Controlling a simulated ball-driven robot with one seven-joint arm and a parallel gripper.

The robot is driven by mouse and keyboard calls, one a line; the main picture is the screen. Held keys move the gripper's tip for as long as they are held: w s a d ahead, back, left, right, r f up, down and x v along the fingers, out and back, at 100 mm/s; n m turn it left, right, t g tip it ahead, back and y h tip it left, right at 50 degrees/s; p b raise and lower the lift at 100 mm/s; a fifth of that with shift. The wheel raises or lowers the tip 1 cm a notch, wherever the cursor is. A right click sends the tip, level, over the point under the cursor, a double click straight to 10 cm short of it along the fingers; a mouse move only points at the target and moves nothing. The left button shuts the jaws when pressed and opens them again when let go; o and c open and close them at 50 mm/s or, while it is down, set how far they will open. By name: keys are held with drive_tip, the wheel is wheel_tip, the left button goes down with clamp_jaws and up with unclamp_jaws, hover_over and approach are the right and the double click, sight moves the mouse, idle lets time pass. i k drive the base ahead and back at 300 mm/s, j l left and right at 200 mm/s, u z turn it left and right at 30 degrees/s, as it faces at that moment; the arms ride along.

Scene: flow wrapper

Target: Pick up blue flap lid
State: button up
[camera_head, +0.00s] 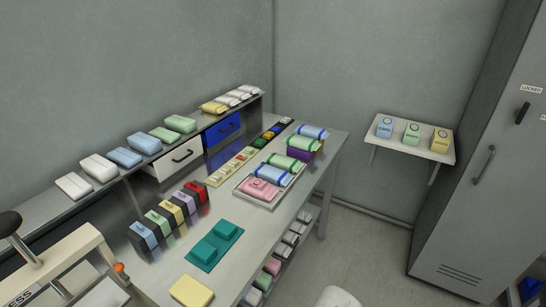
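A row of dark blocks with coloured tops stands on the steel workbench (250,215). The one at the near left end has a light blue top (144,234) with a small raised part, and looks most like the blue flap lid. Beside it are a green top (158,218), a yellow top (172,207), a purple one and a red one (198,190). I cannot tell whether the tops are separate from the blocks. My gripper is not in view.
A teal mat (232,235) with teal blocks and a yellow block (191,291) lie in front. A tray (245,187) holds wrapped packs. A raised back shelf (50,212) carries more packs. A beige press (72,252) stands at lower left. Grey lockers (470,220) stand right.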

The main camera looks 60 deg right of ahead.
sight(275, 129)
drive_tip(key=l+u, duration=0.25)
drive_tip(key=l, duration=1.8)
drive_tip(key=i, duration=0.1)
